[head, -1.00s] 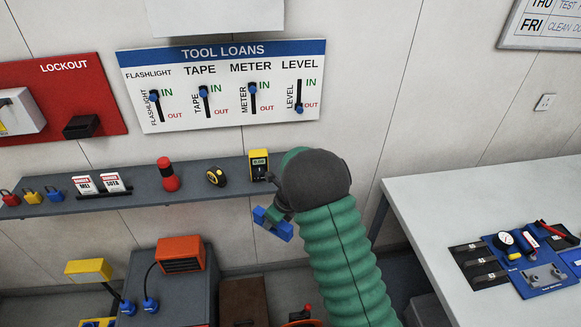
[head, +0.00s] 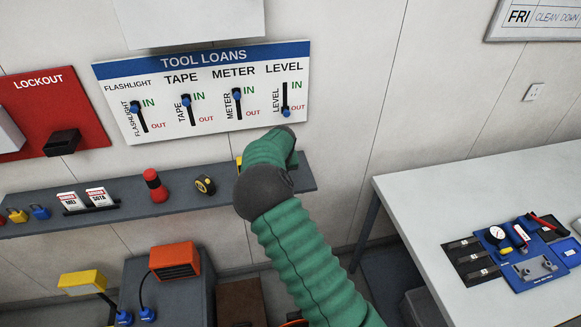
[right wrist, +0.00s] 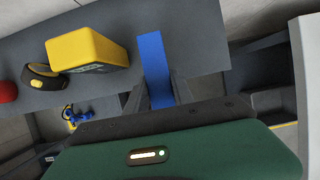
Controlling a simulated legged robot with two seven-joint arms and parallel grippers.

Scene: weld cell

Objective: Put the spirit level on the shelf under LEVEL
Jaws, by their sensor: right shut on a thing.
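The blue spirit level (right wrist: 155,62) is held in my right gripper (right wrist: 158,92), with the dark fingers on either side of it in the right wrist view. It overlaps the grey shelf (right wrist: 203,45), right of the yellow meter; I cannot tell whether it touches the shelf. In the head view my green right arm hides the gripper and level at the right end of the shelf (head: 222,184). The LEVEL label (head: 284,67) is on the TOOL LOANS board above, its blue slider knob (head: 286,112) down by OUT. My left gripper is not in view.
On the shelf, left of the level, are the yellow meter (right wrist: 85,48), the tape measure (head: 205,184) and the red flashlight (head: 155,185). Further left are tags (head: 85,199) and padlocks. A white-topped table (head: 450,190) with tools stands at right.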

